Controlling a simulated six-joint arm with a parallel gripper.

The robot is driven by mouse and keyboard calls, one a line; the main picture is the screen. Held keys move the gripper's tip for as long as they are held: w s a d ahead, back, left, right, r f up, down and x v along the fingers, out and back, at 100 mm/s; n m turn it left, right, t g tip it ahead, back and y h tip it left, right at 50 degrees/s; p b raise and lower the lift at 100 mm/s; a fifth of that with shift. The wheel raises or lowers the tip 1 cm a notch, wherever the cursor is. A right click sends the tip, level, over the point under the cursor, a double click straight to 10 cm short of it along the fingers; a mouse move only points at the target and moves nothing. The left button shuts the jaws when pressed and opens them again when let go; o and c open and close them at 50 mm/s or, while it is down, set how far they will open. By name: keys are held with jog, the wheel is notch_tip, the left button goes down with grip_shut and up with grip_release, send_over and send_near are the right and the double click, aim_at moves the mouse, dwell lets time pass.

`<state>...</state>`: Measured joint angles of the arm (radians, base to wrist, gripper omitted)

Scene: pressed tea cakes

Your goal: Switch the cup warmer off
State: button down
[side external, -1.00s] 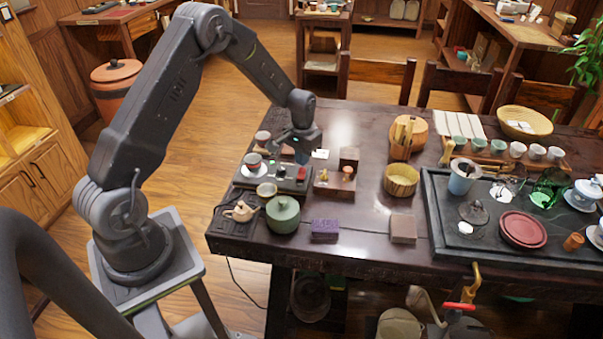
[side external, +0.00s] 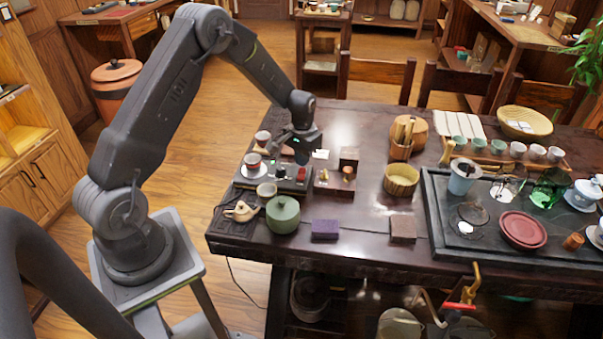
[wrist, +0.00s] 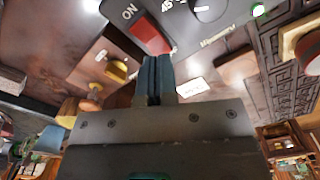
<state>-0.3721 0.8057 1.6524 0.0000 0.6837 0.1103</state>
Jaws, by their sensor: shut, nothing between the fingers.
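The cup warmer (side external: 268,182) is a dark, flat unit near the left end of the table in the side view, with a red-and-white cup (side external: 253,162) at its left end. In the wrist view its top shows a red rocker switch (wrist: 151,35) beside an "ON" label, a white-marked dial (wrist: 200,9) and a green light (wrist: 258,10). My gripper (wrist: 152,62) is shut and empty. Its fingertips are close to the red switch in the wrist view; I cannot tell whether they touch it. In the side view my gripper (side external: 301,158) is over the warmer's right end.
A wooden block with small knobs (side external: 335,180) stands just right of the warmer. A green lidded pot (side external: 283,215), a small clay teapot (side external: 241,211) and a purple block (side external: 325,229) are in front. A dark tea tray (side external: 440,235) fills the right side.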

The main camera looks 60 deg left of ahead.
jog(key=shift+f, duration=1.25)
dwell(0.5)
jog(key=shift+r, duration=3.55)
jog(key=shift+d+r, duration=0.1)
jog(key=shift+r, duration=0.1)
notch_tip(320, 180, up, 8)
jog(key=t, duration=0.1)
send_over(303, 170)
jog(key=s+d, duration=0.2)
jog(key=d, duration=0.2)
jog(key=s+d+r+m+t, duration=0.1)
jog(key=s+d+r, duration=0.45)
jog(key=r, duration=0.25)
jog(key=s+d+r+m+t, duration=0.1)
jog(key=s+d+r, duration=0.2)
jog(key=s, duration=0.6)
jog(key=s+d+r+m+t, duration=0.1)
jog(key=s+d+r+t, duration=0.1)
jog(key=s+d, duration=0.3)
jog(key=s+r, duration=0.1)
jog(key=s, duration=0.3)
jog(key=shift+r+t, duration=0.15)
jog(key=shift+t, duration=0.15)
